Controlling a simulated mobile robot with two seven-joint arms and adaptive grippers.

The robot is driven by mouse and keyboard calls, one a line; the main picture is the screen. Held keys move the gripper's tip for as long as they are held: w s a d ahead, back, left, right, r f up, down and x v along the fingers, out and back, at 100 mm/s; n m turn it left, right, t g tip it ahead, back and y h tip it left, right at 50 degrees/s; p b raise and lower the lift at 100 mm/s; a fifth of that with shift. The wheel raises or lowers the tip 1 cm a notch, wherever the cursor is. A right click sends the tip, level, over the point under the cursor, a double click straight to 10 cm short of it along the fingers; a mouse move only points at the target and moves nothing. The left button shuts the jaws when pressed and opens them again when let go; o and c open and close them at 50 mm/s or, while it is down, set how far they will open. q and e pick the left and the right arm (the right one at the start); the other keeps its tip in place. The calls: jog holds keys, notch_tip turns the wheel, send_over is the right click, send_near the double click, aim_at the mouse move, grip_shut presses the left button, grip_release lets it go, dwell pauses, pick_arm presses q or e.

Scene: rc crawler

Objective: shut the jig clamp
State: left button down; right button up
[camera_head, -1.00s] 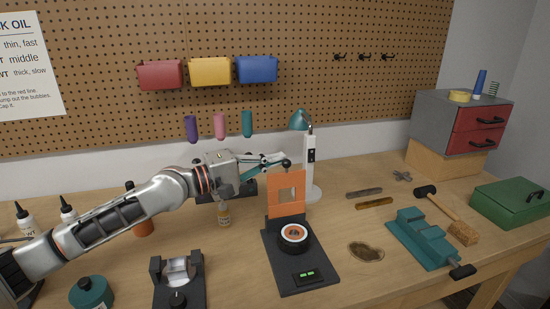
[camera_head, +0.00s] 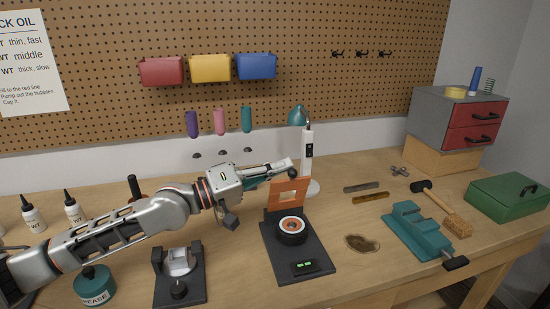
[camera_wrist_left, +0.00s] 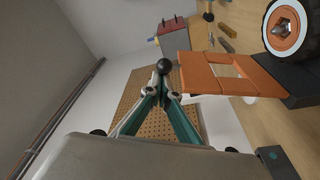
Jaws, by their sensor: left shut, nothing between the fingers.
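The jig clamp has a black base (camera_head: 318,265) with two green lights at its front and an orange hinged frame (camera_head: 289,184) at its back. My left gripper (camera_head: 288,167) is shut and empty, just behind the frame's top edge. In the left wrist view, the fingers (camera_wrist_left: 163,72) meet at a dark round tip beside the orange frame (camera_wrist_left: 205,85); I cannot tell whether they touch it. My right gripper is out of view.
A lamp (camera_head: 309,150) stands close behind my left gripper. A black stand (camera_head: 180,289) and a grease pot (camera_head: 95,286) are at the front left. A teal vise (camera_head: 418,232), a mallet (camera_head: 440,203) and a dark oil patch (camera_head: 361,243) lie to the right.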

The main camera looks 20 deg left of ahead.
pick_arm(q)
jog(key=s+d+f+m+h, duration=0.2)
jog(key=s+d+f+m, duration=0.3)
jog(key=s+f+m, duration=0.2)
jog(key=shift+s+d+f+m+p, duration=0.3)
jog(key=shift+s+d+f+m, duration=0.15)
jog(key=shift+s, duration=0.25)
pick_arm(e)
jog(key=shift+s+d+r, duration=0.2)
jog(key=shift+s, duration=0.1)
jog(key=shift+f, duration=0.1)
